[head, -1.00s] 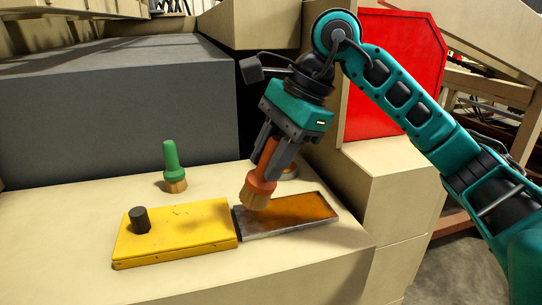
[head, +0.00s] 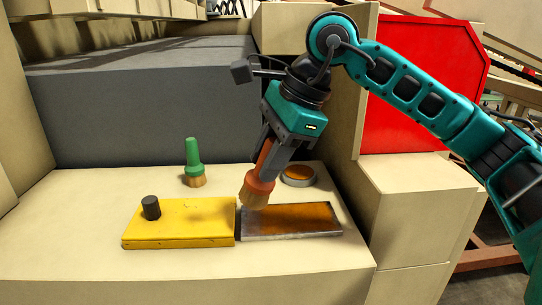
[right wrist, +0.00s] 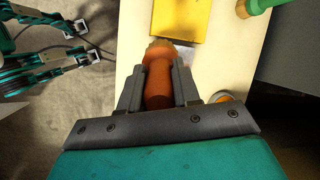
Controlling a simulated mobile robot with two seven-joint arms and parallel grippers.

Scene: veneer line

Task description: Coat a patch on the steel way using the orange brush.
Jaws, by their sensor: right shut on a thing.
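My right gripper (head: 268,165) is shut on the orange brush (head: 259,187), which also shows between the fingers in the right wrist view (right wrist: 159,80). The brush hangs bristles down, slightly tilted. Its bristle tip is at the left end of the steel way (head: 325,221), close to the yellow block; I cannot tell whether it touches. The steel way is a flat plate with grey edges and an orange-brown coat over much of its top. A round dish with orange content (head: 299,175) stands behind it. My left gripper is not in view.
A yellow block (head: 185,228) with a black knob (head: 151,208) lies left of the steel way. A green brush (head: 194,165) stands upright behind it. A grey block (head: 140,115) closes off the back. The bench front (head: 200,265) is clear.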

